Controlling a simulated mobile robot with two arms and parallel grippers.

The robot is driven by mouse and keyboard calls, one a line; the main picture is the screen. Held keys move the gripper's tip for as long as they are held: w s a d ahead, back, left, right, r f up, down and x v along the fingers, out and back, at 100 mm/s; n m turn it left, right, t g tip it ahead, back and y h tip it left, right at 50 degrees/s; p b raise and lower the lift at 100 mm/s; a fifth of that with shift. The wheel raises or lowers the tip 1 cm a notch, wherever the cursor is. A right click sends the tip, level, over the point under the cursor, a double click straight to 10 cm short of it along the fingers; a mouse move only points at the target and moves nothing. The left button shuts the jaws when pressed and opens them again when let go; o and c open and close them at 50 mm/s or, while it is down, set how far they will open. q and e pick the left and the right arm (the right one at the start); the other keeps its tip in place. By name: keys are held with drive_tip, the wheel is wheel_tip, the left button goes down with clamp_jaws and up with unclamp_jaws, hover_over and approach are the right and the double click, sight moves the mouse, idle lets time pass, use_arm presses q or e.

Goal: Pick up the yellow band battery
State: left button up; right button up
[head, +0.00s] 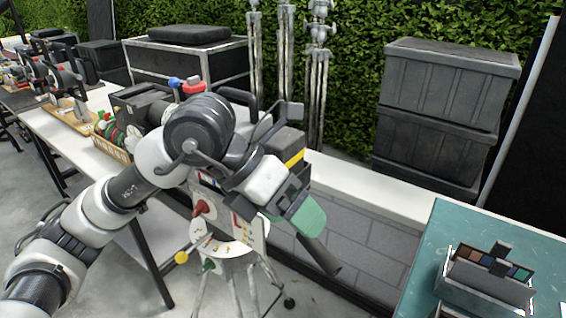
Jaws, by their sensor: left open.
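A dark block with a yellow band (294,158), which looks like the yellow band battery, stands just behind my left wrist. My wrist hides its lower part. My left arm reaches in from the lower left and bends over the middle of the view. My left gripper (312,238) is open and points down to the right, below and in front of the battery. Nothing shows clearly held in it. I cannot tell whether the green surface beside it is part of the gripper or a thing behind it. My right gripper is not in view.
A white bench (365,190) runs behind my arm. A tripod with a white panel (222,248) stands below my wrist. A teal table (455,235) with a tray of coloured swatches (485,290) is at right. Black cases (445,115) and light stands (318,85) are behind.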

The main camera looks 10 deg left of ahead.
sight(267, 151)
use_arm(q)
drive_tip(key=w+a+r+n+t+y, duration=0.35)
drive_tip(key=a+y, duration=0.25)
drive_tip(key=a, duration=0.3)
drive_tip(key=shift+m+g, duration=0.35)
drive_tip(key=w+d, duration=0.1)
drive_tip(key=w, duration=0.1)
drive_tip(key=w+d+p, duration=0.1)
drive_tip(key=w, duration=0.1)
drive_tip(key=w+d+p, duration=0.1)
drive_tip(key=w, duration=0.2)
drive_tip(key=shift+f, duration=0.3)
drive_tip(key=w, duration=0.1)
drive_tip(key=w+d+p, duration=0.1)
drive_tip(key=w, duration=0.1)
drive_tip(key=w+d+p, duration=0.1)
drive_tip(key=shift+w+f, duration=0.3)
drive_tip(key=shift+w, duration=0.1)
drive_tip(key=shift+f, duration=0.25)
drive_tip(key=shift+a, duration=0.1)
drive_tip(key=shift+c, duration=0.6)
drive_tip(key=c, duration=1.2)
drive_tip(key=shift+o, duration=0.2)
